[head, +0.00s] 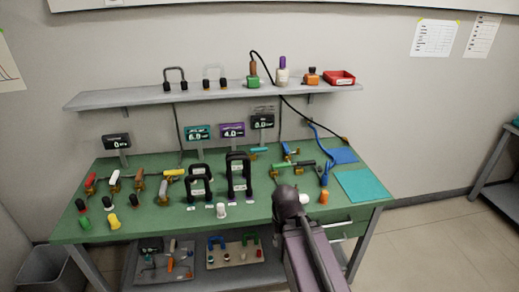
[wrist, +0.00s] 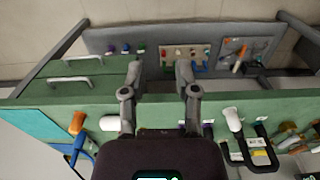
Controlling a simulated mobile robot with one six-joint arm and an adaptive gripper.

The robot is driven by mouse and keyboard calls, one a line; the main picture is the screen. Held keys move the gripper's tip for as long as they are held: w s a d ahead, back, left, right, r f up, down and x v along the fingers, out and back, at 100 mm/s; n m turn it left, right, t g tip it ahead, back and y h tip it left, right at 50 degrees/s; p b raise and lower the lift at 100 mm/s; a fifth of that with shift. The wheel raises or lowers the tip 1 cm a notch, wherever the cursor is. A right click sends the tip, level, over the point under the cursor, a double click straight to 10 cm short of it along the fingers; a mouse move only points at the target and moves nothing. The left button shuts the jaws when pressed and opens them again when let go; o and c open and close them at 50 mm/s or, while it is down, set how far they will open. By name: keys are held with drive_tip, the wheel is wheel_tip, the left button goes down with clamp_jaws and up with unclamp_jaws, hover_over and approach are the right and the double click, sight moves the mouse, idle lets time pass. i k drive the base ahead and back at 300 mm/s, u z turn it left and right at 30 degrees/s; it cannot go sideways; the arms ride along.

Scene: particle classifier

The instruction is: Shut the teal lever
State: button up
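A small lever with a teal handle (head: 259,150) lies near the back of the green bench top, right of centre, in the head view. Its handle runs roughly sideways; its fitting is too small to make out. I cannot pick it out in the wrist view. My gripper (head: 288,196) is over the front right part of the bench in the head view, nearer the front than the teal lever and apart from it. In the wrist view my gripper (wrist: 158,78) has its two fingers spread with nothing between them, near the bench's front edge.
A green-handled lever (head: 279,165) and a blue-handled lever (head: 286,148) sit close to the teal one. Black-framed devices (head: 238,175) stand left of my gripper. An orange-handled tool (head: 324,196) and a teal mat (head: 365,186) lie right. A shelf (head: 215,95) overhangs behind.

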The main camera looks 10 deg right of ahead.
sight(262, 148)
drive_tip(key=z, duration=0.25)
drive_tip(key=i, duration=1.25)
drive_tip(key=u, duration=0.25)
